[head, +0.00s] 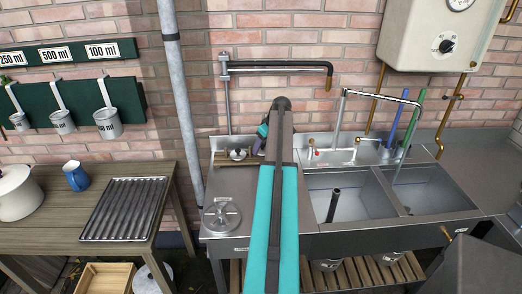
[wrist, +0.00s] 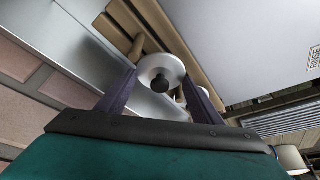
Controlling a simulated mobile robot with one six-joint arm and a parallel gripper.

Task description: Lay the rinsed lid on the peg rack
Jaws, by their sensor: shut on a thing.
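The lid (head: 237,154) is a small silvery disc with a dark knob at the back left of the metal worktop. It also shows in the wrist view (wrist: 148,68), between my purple fingertips. In the head view my gripper (head: 260,138) is partly hidden behind my arm. The wooden peg rack (head: 221,159) lies right at the lid; its slats and rounded pegs show behind the lid in the wrist view (wrist: 185,35). I cannot tell whether lid and rack touch.
A larger round metal piece (head: 222,217) lies on the worktop's front left. Two sink basins (head: 347,195) are to the right, under a tap (head: 380,97). A dark swing pipe (head: 280,65) juts from the wall above. A wooden table (head: 60,222) with a ribbed tray stands left.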

